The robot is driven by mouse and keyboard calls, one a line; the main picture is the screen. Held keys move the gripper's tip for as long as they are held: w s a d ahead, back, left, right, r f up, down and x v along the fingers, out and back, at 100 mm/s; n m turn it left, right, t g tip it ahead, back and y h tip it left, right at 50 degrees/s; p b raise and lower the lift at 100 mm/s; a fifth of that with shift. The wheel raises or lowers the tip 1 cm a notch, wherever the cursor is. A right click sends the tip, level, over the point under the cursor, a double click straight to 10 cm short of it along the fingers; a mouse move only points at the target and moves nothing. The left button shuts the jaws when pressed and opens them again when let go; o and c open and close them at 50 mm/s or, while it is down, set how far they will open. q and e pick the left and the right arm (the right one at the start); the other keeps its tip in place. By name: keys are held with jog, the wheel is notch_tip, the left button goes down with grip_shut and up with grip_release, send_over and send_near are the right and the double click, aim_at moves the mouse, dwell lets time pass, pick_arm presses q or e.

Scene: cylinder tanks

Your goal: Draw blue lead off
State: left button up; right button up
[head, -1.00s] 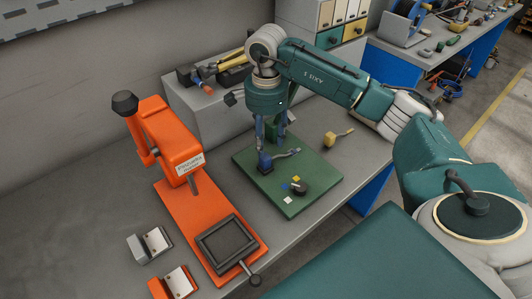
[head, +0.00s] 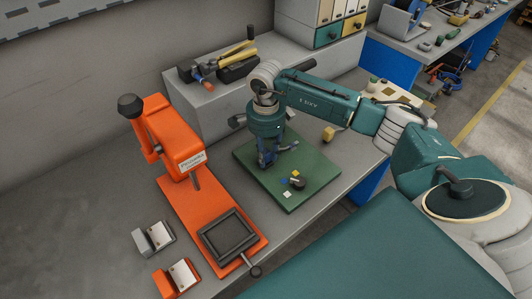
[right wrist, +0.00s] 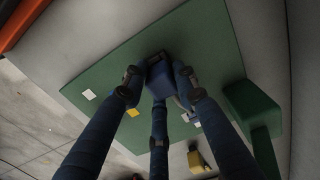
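The blue lead's plug (right wrist: 160,76) is a blue block on the green board (head: 315,180). In the right wrist view it sits between the fingertips of my right gripper (right wrist: 158,84), with a dark cable running off beside the right finger. In the head view my right gripper (head: 268,162) points down over the board and hides most of the plug. The fingers look spread around the plug; a firm grip does not show. My left gripper is not in view.
A yellow plug (head: 328,134) lies at the board's back right edge. A green block (right wrist: 252,108) stands near the plug. A black knob (head: 298,183) and small coloured squares are on the board. An orange press (head: 180,185) stands at left; a grey box (head: 210,115) is behind.

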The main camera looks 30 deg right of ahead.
grip_shut()
jog(key=shift+r+p, duration=0.3)
jog(key=shift+r, duration=0.45)
dwell(0.4)
jog(key=shift+r+p, duration=0.35)
jog(key=shift+r, duration=0.45)
